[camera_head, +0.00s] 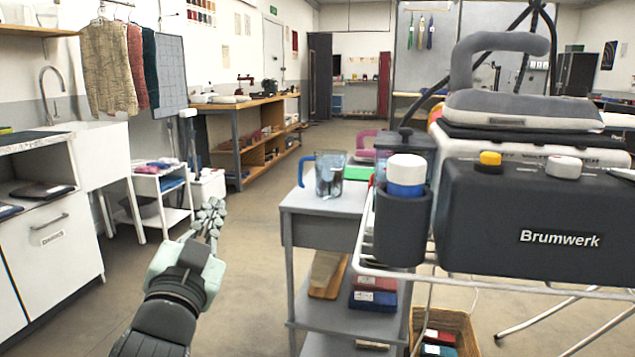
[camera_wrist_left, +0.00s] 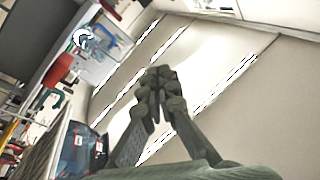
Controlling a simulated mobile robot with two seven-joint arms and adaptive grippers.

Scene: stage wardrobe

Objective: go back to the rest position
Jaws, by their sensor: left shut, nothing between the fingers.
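My left gripper (camera_head: 211,219) is in the lower left of the head view, held over the open floor. It is shut and empty, its fingertips together. My right gripper does not show in either view.
At right, a white wire rack (camera_head: 470,280) holds a dark Brumwerk unit (camera_head: 540,225) and a dark cup with a white, blue-banded container (camera_head: 405,175). A white sink cabinet (camera_head: 50,250) stands at left. The floor (camera_head: 262,240) between is clear.

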